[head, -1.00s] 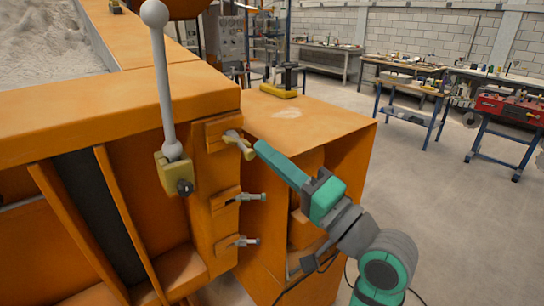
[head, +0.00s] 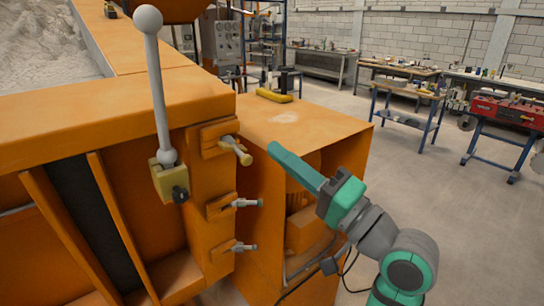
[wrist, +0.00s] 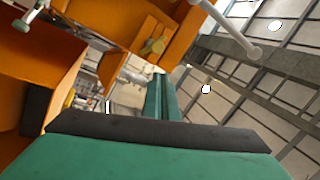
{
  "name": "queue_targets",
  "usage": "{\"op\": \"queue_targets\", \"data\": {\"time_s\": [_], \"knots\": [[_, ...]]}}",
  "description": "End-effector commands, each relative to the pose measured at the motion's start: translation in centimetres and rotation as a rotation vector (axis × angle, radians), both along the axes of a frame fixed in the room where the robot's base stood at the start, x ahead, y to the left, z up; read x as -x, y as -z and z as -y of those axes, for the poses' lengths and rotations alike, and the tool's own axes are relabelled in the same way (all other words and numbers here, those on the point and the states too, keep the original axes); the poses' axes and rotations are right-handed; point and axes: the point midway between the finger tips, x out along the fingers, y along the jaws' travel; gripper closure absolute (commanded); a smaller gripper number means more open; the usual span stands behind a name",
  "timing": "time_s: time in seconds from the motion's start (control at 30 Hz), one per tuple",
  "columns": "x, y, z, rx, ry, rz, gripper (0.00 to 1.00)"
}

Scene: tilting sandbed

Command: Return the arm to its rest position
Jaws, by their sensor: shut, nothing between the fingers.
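My gripper (head: 274,150) is shut and empty, its green fingers together and pointing up and left. It is just right of the topmost valve handle (head: 236,149) on the orange sandbed frame, with a small gap between them in the head view. In the wrist view my gripper (wrist: 160,82) shows its closed fingers in the middle, and the topmost valve handle (wrist: 156,46) appears above them. My arm reaches in from the lower right of the head view.
Two lower valves (head: 245,202) (head: 242,247) sit below the top one. A grey lever with a white ball (head: 159,90) stands to the left. The orange cabinet (head: 300,118) is behind my gripper. Open floor (head: 450,230) lies to the right, before workbenches.

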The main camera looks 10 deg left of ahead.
Motion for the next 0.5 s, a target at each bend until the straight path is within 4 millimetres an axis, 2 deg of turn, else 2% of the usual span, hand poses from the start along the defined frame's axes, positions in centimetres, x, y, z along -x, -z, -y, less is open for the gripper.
{"op": "queue_targets", "data": {"time_s": [0.3, 0.5], "knots": [[4.9, 1.7, 2.7, -0.003, 0.011, 0.000, 1.00], [6.7, 2.3, 3.5, -0.002, 0.010, 0.000, 1.00]]}}
